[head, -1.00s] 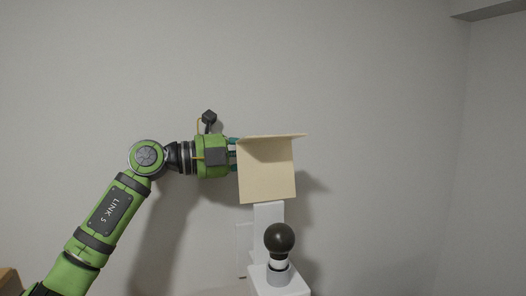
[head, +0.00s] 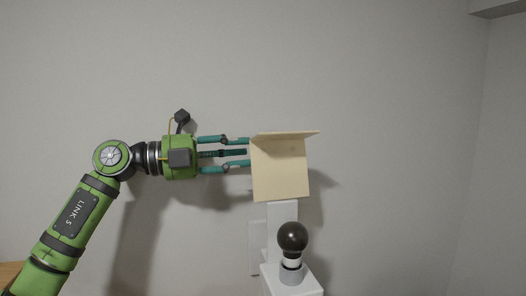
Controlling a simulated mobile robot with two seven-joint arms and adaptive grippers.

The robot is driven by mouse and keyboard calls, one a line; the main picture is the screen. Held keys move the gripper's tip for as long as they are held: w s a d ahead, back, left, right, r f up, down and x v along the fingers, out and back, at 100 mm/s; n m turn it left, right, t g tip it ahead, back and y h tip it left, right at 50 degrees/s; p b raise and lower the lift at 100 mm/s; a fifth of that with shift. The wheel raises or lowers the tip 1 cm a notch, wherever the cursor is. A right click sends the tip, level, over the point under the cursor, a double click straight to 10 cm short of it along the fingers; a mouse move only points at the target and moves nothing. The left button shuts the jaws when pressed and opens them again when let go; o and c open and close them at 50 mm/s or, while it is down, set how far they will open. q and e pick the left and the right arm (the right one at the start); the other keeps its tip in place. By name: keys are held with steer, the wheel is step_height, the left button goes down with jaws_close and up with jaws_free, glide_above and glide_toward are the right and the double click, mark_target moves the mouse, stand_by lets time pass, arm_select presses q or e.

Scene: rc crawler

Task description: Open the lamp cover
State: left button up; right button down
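The lamp cover (head: 280,172) is a cream panel with a folded top edge, raised above a white stand in the head view. Below it a dark round bulb (head: 292,237) in a white and grey socket stands exposed on the white base (head: 291,284). My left gripper (head: 247,153) comes in from the left, with its teal fingers spread apart and pointing right. The fingertips are at the cover's left edge; I cannot tell whether they touch it. Nothing shows between the fingers. My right gripper is not in view.
A plain grey wall (head: 400,140) fills the background. A brown wooden edge (head: 10,272) shows at the lower left. The space right of the lamp is clear.

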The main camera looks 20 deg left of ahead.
arm_select(q)
steer(key=shift+v, duration=1.95)
